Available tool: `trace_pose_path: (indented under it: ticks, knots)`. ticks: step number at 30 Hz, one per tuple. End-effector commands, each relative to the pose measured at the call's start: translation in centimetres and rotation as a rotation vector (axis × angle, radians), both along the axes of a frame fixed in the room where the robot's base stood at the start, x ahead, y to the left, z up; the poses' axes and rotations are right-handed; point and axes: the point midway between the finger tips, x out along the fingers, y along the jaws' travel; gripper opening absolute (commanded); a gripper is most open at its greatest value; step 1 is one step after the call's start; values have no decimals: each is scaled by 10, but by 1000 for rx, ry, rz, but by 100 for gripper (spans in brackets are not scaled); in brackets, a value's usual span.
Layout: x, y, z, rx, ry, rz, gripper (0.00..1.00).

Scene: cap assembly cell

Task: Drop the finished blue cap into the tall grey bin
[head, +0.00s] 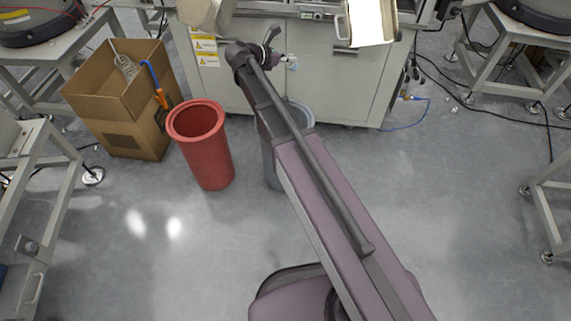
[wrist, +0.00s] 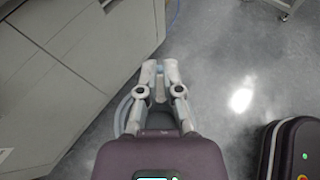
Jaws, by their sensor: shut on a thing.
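My gripper (wrist: 159,72) is shut on the blue cap (wrist: 159,68), and only a small light-blue bit of the cap shows between the fingertips in the wrist view. In the head view my gripper (head: 291,62) is small, at the far end of my arm, in front of the cabinet. The tall grey bin (head: 269,165) stands on the floor, mostly hidden behind my arm. A curved piece of its rim (wrist: 124,108) shows left of the fingers in the wrist view. I cannot tell whether the cap is over its opening.
A red bin (head: 216,158) stands left of the grey bin. A cardboard box (head: 138,138) with a blue-and-orange tool is farther left. A grey cabinet (head: 322,88) stands behind the grey bin. The floor (head: 130,265) is clear at the front left.

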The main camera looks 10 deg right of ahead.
Motion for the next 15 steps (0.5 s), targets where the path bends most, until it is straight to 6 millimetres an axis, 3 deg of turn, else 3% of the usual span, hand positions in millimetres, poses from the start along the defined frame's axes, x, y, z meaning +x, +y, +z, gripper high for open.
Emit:
trace_pose_path:
  ticks: [1,15]
  knots:
    - [2,0,-18,0,0,3,0]
    - [16,1,-94,-1,-1,39,0]
